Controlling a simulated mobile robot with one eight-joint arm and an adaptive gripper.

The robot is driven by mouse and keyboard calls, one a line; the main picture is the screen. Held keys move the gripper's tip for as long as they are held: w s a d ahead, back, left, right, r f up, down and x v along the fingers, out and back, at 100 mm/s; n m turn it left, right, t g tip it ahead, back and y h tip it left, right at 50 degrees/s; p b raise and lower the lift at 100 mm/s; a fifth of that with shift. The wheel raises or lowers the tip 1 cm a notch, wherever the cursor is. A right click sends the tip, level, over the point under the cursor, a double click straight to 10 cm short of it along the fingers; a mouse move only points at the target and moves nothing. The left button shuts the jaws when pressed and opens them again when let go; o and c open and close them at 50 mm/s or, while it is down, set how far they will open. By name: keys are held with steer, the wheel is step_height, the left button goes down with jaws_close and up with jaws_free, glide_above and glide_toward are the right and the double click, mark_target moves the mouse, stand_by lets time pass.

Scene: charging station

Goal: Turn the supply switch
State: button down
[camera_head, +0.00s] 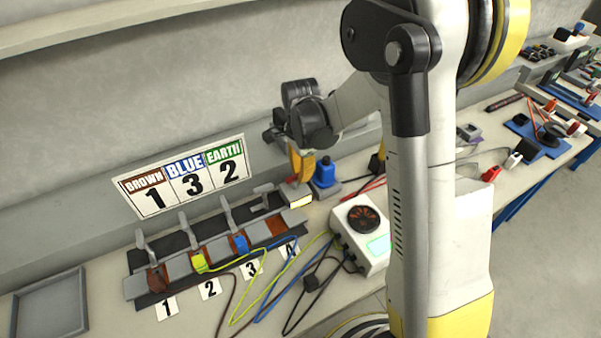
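My gripper (300,165) reaches down at the right end of the terminal block (205,262). Its orange fingers are over a grey housing (291,190) with a lit yellowish panel (300,202). The fingers cover part of this housing, and I cannot tell whether they touch it or whether they are open. No part is clearly marked as the supply switch, and a switch there would be hidden by the fingers. A brown, a yellow-green and a blue wire enter slots 1, 2 and 3 of the block. Three levers stand up behind those slots.
A blue part (325,173) stands close right of my gripper. A white box (363,232) with a round dark face and lit screen sits to the right, with loose wires before it. A grey tray (50,308) lies at left. A wall sign (190,178) reads BROWN 1, BLUE 3, EARTH 2.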

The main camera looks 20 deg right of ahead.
steer(key=c, duration=1.4)
jaws_free()
step_height(320, 180, up, 12)
